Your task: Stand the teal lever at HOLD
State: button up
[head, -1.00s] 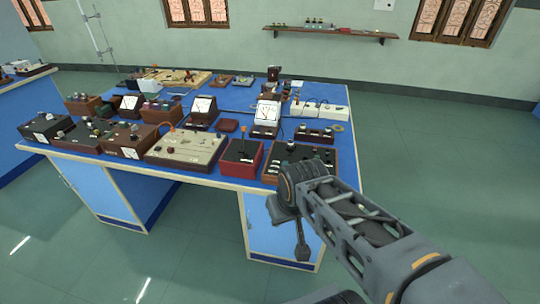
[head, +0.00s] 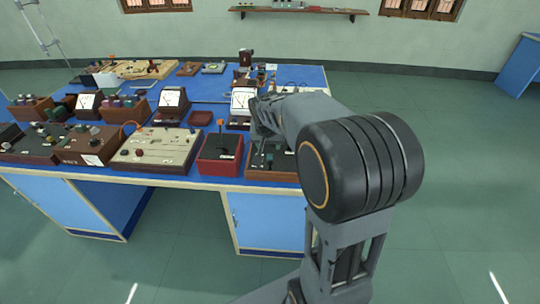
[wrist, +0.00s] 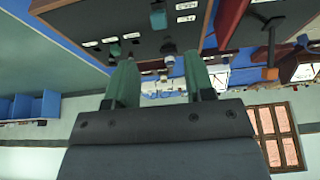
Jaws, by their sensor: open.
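A dark panel box in a wooden frame (head: 262,176) stands at the front right of the bench, partly hidden behind my arm. In the wrist view the panel (wrist: 85,22) fills the top, with white labels too small to read. In the head view the gripper is mostly hidden by my arm.
A red box (head: 217,170) with an orange-tipped lever (head: 220,130) stands close left of the panel. A white-faced meter (head: 243,101) is behind it. A beige board (head: 150,151) and several other instruments crowd the blue bench (head: 190,180). The floor at right is clear.

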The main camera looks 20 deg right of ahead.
aim_at(270, 155)
jog(key=x, duration=0.9)
jog(key=shift+d+f, duration=0.1)
jog(key=shift+f, duration=0.2)
grip_shut()
jog(key=shift+w+d+r+g+p, duration=0.15)
jog(key=shift+r+g+p, duration=0.3)
jog(key=shift+p, duration=0.75)
jog(key=p, duration=0.1)
jog(key=g+y+p, duration=0.1)
jog(key=p, duration=0.1)
jog(key=shift+w+d+r, duration=0.15)
jog(key=shift+w+r, duration=0.1)
jog(key=shift+w, duration=0.15)
jog(key=shift+w+d+g+p, duration=0.25)
jog(key=shift+g+p, duration=0.2)
jog(key=shift+p, duration=0.5)
jog(key=shift+w+d+f+g+y+p, duration=0.25)
jog(key=shift+w+f+g+y+p, duration=0.1)
jog(key=shift+w+g+y+p, duration=0.55)
jog(key=shift+s, duration=0.25)
